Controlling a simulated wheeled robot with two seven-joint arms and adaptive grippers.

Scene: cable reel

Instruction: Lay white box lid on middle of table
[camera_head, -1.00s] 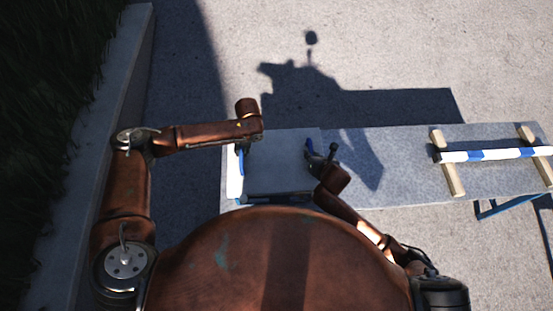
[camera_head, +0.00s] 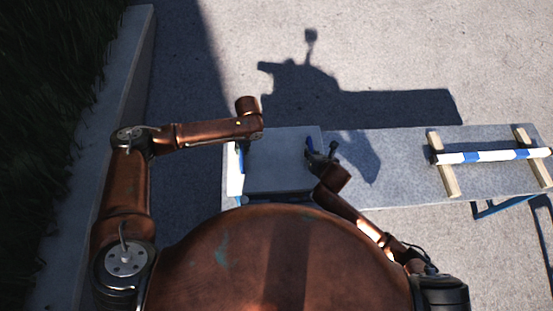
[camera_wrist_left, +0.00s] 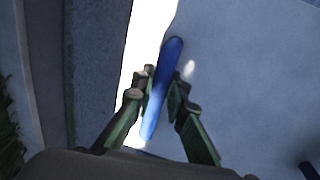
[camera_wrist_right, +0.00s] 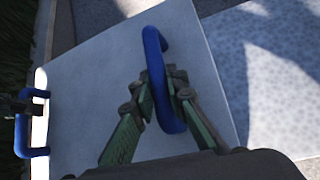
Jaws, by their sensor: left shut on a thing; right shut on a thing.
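The white box lid (camera_head: 285,165) looks grey in my shadow. It is a flat panel with blue handles at its two ends, over the left end of the table (camera_head: 395,190). My left gripper (camera_head: 242,152) is shut on the left blue handle, which shows in the left wrist view (camera_wrist_left: 164,85). My right gripper (camera_head: 315,155) is shut on the right blue handle, which shows in the right wrist view (camera_wrist_right: 157,75). The lid looks about level. Its height above the surface below is hard to tell, and my body hides its near side.
A blue-and-white striped bar (camera_head: 490,155) lies across two wooden strips (camera_head: 445,165) on the table's right part. The table between the lid and these strips is clear. A low concrete kerb (camera_head: 110,90) and grass run along the left.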

